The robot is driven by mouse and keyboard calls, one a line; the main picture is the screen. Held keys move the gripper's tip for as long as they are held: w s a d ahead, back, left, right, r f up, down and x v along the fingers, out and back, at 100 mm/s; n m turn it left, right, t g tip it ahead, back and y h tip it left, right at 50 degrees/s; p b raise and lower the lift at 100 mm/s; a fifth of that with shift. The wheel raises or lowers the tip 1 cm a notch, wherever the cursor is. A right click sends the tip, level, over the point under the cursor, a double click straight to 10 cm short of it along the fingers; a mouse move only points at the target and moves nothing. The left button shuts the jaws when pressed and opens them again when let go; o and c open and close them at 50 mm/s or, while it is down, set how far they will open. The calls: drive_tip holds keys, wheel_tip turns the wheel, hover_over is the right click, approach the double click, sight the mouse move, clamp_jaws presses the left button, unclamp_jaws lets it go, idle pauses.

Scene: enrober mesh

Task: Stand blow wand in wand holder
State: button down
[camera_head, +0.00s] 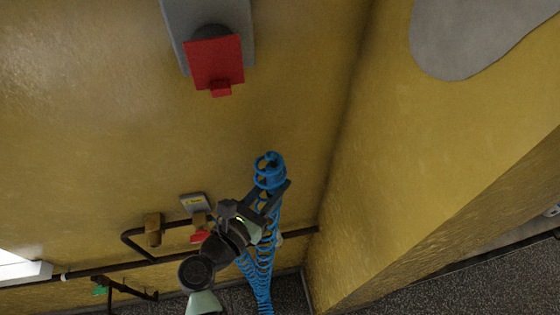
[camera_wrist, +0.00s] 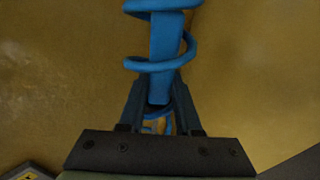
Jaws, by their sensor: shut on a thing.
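A blue bar wrapped in blue coils, seemingly the blow wand with its hose (camera_head: 270,168), is at the centre of the head view. The coils run down from it toward the floor. The bar also shows in the wrist view (camera_wrist: 165,50), pointing up and away from my gripper. My gripper (camera_head: 272,196) is shut on this bar, with one dark finger on each side, as the wrist view (camera_wrist: 160,98) shows. The bar's lower end is partly hidden between the fingers. I cannot make out a wand holder for certain in either view.
A grey panel with a red square part (camera_head: 215,62) is on the yellow wall above. A dark pipe with a brass fitting (camera_head: 153,229) runs along the wall low left. A second yellow wall (camera_head: 430,150) stands at right. Wall space above my gripper is clear.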

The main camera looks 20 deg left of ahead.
drive_tip(key=shift+s+a+r, duration=0.1)
drive_tip(key=shift+r, duration=0.05)
idle(0.3)
wheel_tip(320, 180, down, 6)
drive_tip(key=b, duration=0.5)
drive_tip(key=shift+r, duration=0.25)
drive_tip(key=shift+f+b, duration=0.2)
drive_tip(key=shift+b, duration=0.2)
drive_tip(key=shift+f, duration=0.1)
idle(0.8)
drive_tip(key=shift+f+b, duration=4.2)
drive_tip(key=shift+f, duration=0.3)
